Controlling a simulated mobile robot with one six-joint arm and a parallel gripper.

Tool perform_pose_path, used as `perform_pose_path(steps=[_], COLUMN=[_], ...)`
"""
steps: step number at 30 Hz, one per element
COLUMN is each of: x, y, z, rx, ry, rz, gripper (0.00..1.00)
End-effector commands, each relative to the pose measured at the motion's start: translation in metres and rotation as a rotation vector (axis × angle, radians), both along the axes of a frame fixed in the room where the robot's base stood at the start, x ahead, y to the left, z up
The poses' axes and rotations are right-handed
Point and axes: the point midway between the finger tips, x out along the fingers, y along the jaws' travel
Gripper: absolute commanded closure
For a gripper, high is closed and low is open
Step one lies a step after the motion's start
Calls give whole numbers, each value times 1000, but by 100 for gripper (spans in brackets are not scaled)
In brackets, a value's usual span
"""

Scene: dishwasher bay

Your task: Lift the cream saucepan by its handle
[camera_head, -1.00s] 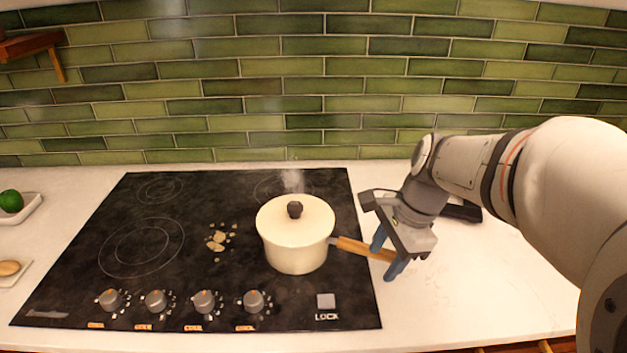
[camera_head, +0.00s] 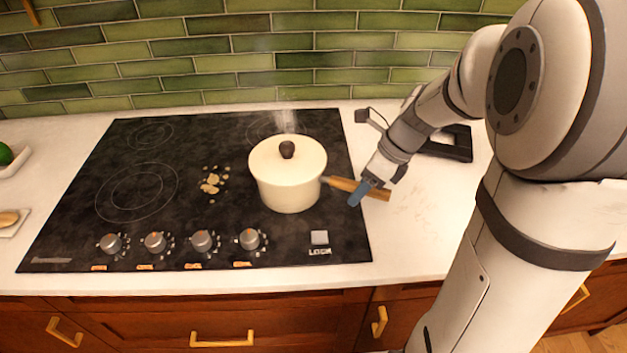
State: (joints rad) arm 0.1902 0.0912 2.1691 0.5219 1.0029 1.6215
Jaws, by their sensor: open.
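The cream saucepan (camera_head: 288,182) stands upright on the black cooktop, at its right side, with its lid and dark knob on. Steam rises behind it. Its wooden handle (camera_head: 343,184) points right, past the cooktop's edge and over the white counter. My gripper (camera_head: 360,190) is at the handle, with its blue fingers pointing down and left. It is open. One finger shows in front of the handle; the other is hidden, so I cannot tell whether the handle lies between them.
The black cooktop (camera_head: 75,215) has several knobs along its front and food crumbs (camera_head: 211,182) left of the pan. A dark object (camera_head: 447,143) lies on the counter behind my arm. White dishes stand at the far left. A green tiled wall (camera_head: 210,60) closes the back.

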Motion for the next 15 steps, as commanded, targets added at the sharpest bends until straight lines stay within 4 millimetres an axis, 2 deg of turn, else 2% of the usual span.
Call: perform_pose_path(steps=[3,9,15], x=[0,0,0], y=[3,3,3], z=[-7,-7,-7], rx=[-1,-1,-1], ry=[0,-1,-1], rz=[1,1,1], gripper=[51,51,67])
